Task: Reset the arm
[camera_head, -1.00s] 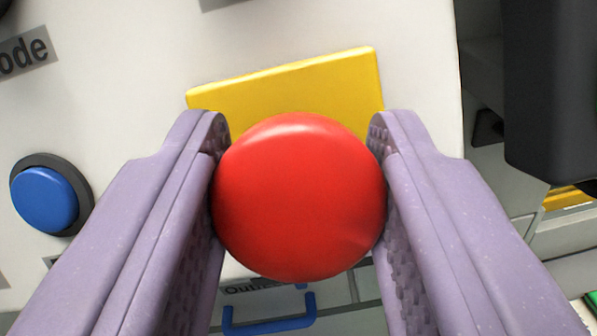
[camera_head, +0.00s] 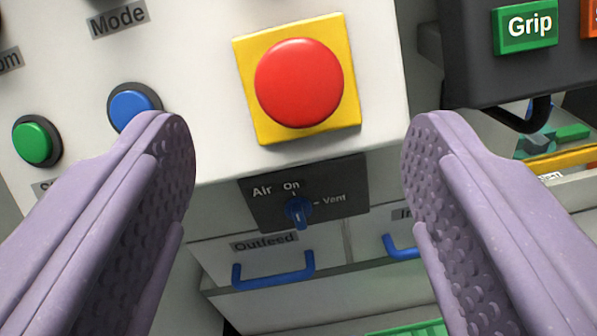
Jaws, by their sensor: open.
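My gripper (camera_head: 298,140) is open and empty, its two purple fingers spread wide on the left and right of the view. A round red button (camera_head: 299,83) on a square yellow plate (camera_head: 258,118) sits on a white panel (camera_head: 200,60), ahead of and between the fingers. The fingers stand apart from the button. Nothing hides the button's face.
A blue button (camera_head: 132,104) and a green button (camera_head: 34,142) are at left. Below the red button is an Air switch (camera_head: 299,209). Drawers with blue handles (camera_head: 272,272) are lower. A dark box with a green Grip button (camera_head: 525,26) is at upper right.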

